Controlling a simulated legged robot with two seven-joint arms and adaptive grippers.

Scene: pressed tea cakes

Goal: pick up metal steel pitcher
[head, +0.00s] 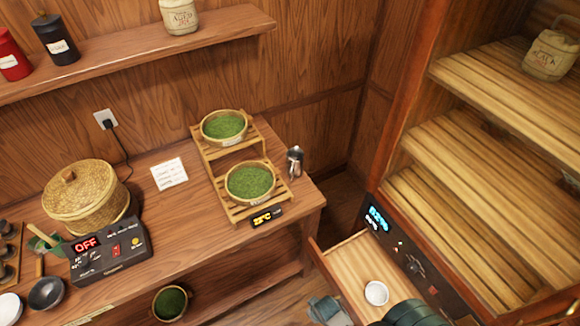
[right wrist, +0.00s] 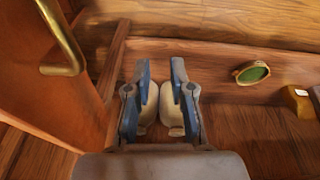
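The metal steel pitcher (head: 295,161) stands upright near the right end of the wooden counter, just right of the two-tier bamboo rack (head: 236,213). My right gripper (head: 323,306) is at the bottom of the head view, well below the counter top and apart from the pitcher. The pitcher is not in the right wrist view. My left gripper is not in view.
Baskets of green tea (head: 223,126) sit on the rack. An open drawer (head: 345,262) with a white round item (head: 376,292) juts out by the shelved cabinet (head: 500,135). A control box (head: 108,250) and woven steamer (head: 85,195) stand left. A brass handle (right wrist: 62,45) is near my right gripper.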

